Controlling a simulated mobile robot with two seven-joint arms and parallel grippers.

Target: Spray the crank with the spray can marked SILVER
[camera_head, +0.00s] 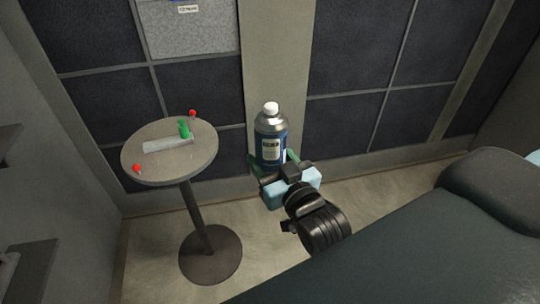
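A round grey table (198,166) on one post stands at the left. On it lies a pale grey bar with an upright green piece (184,130) at its right end, which looks like the crank (165,145). My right gripper (273,160) is to the right of the table. Its green fingers are on both sides of a blue and silver can (271,136) with a white cap. It is shut on the can and holds it upright, apart from the table. The can's label is too small to read. My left gripper is not in view.
Two small red-topped pieces lie on the table, one at the front left (137,168) and one at the back right (193,113). A dark panelled wall (350,120) stands close behind. The floor around the table's round base (212,270) is clear.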

